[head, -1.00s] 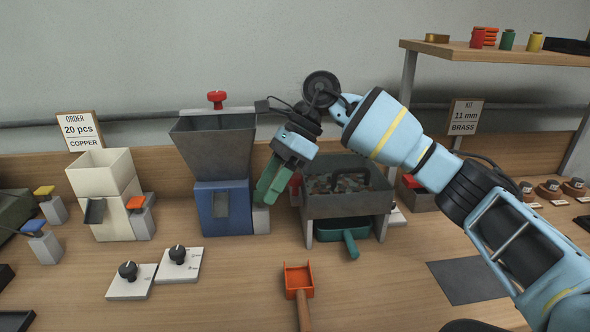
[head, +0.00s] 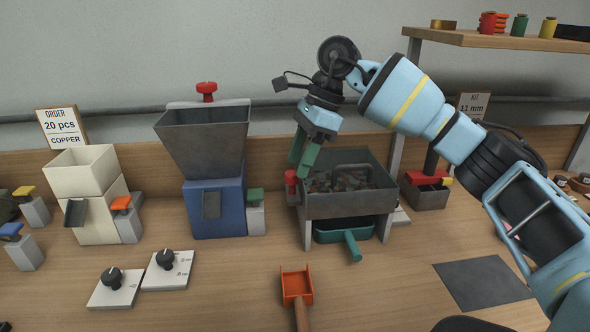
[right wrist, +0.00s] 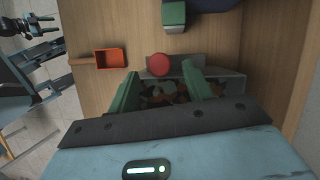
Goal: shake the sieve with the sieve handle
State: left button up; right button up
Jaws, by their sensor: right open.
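The sieve (head: 350,204) is a grey open box on legs, holding many small brown, grey and greenish pieces. Its red sieve handle (head: 291,178) stands upright at the box's left side. My right gripper (head: 299,167), with green fingers, is open and empty, pointing down just above the handle. In the right wrist view, the handle's round red top (right wrist: 158,64) shows between and just beyond the open fingertips (right wrist: 160,72); no contact is clear. The sieve's pieces (right wrist: 162,94) also show between the fingers there.
A teal tray with a handle (head: 352,243) sits under the sieve. An orange scoop (head: 297,285) lies in front. A blue-based hopper (head: 214,205) with a green button (head: 255,196) stands to the left.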

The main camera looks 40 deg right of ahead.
aim_at(291, 180)
jog(key=shift+x, duration=1.4)
jog(key=shift+a, duration=0.1)
grip_shut()
